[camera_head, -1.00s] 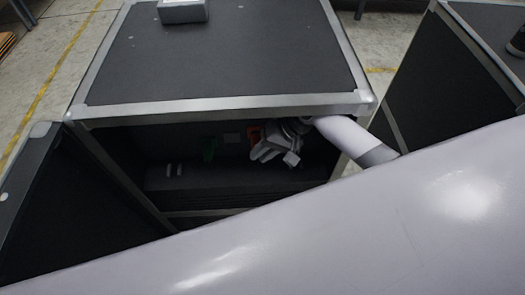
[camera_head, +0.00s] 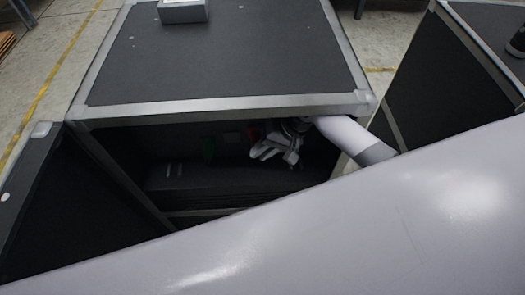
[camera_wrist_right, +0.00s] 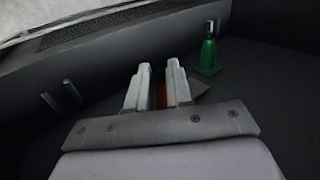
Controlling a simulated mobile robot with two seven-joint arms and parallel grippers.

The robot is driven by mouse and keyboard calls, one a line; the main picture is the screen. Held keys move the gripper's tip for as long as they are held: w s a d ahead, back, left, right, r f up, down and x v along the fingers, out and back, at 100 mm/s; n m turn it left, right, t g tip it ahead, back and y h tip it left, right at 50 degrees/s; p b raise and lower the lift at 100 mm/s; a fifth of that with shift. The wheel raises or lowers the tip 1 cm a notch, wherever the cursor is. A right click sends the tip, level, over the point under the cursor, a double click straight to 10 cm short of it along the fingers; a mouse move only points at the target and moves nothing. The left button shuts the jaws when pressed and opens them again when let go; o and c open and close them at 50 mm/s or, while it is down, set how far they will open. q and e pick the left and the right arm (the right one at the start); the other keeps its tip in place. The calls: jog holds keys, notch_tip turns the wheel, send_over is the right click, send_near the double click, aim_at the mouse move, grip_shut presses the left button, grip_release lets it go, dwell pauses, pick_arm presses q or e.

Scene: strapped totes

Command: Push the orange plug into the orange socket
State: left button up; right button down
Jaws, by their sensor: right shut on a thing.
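My right gripper (camera_head: 268,148) is inside the open case, shut on an orange thing that I take to be the orange plug (camera_wrist_right: 160,96). In the right wrist view the gripper (camera_wrist_right: 158,76) points inward, with orange showing in and beside the gap between its fingers. My left gripper is not in view.
The case's metal top edge (camera_head: 225,106) runs just above my arm. A grey box (camera_head: 183,11) sits on top.

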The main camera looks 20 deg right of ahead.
jog(key=shift+w, duration=0.2)
jog(key=c, duration=0.9)
grip_release()
jog(key=shift+d, duration=0.1)
jog(key=shift+c, duration=0.2)
